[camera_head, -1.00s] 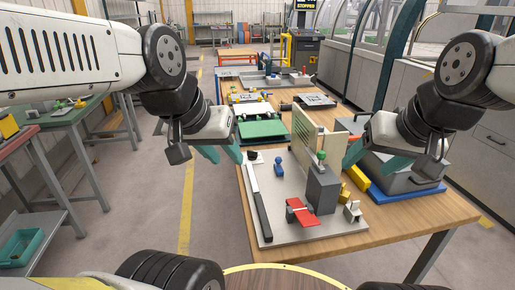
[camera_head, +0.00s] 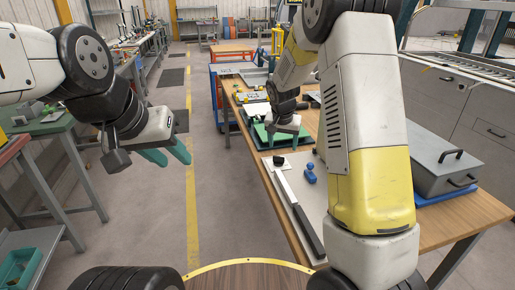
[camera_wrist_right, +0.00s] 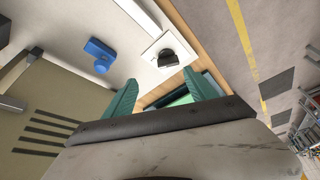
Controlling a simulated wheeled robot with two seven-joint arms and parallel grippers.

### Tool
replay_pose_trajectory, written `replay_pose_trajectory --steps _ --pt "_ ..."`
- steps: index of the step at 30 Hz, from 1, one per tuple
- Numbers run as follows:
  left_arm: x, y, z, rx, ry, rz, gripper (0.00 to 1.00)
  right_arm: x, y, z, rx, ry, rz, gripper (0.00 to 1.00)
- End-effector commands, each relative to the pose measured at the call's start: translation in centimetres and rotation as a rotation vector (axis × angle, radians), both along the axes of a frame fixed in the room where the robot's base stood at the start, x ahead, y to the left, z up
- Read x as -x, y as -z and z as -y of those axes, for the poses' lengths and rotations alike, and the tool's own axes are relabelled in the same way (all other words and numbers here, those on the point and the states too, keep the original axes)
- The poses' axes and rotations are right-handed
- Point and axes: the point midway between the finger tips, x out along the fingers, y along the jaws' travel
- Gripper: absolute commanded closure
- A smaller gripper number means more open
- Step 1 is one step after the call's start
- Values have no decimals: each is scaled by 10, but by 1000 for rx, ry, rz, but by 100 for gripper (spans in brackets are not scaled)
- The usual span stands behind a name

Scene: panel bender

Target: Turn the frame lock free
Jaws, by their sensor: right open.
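A black knob (camera_head: 279,161) sits on a small white plate at the far left corner of the grey board (camera_head: 268,178). In the right wrist view the black knob (camera_wrist_right: 168,57) shows ahead, between my finger lines and apart from them. I cannot tell for certain whether it is the frame lock. My right gripper (camera_head: 277,136) is open and empty, just beyond the knob in the head view. Its teal fingers also show in the right wrist view (camera_wrist_right: 163,92). My left gripper (camera_head: 167,157) is open and empty over the floor, left of the table.
A long bar with a black handle (camera_head: 306,228) lies along the board's left edge. A blue piece (camera_head: 310,173) stands beside it. My right arm hides much of the board. A grey lidded box (camera_head: 445,165) is at the right. Floor left of the table is clear.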

Motion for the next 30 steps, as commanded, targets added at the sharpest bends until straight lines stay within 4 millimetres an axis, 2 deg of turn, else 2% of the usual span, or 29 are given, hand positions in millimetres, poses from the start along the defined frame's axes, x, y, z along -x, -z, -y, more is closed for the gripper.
replay_pose_trajectory --steps 1,8,20,30 --pt "0 0 0 0 0 0 64 -5 8 -1 9 3 -2 35" --pt "0 0 0 0 0 0 64 -15 26 -1 20 10 -3 35" --pt "0 0 0 0 0 0 64 -36 80 7 20 10 -4 35" --pt "0 0 0 0 0 0 64 -40 89 7 18 9 -1 35"
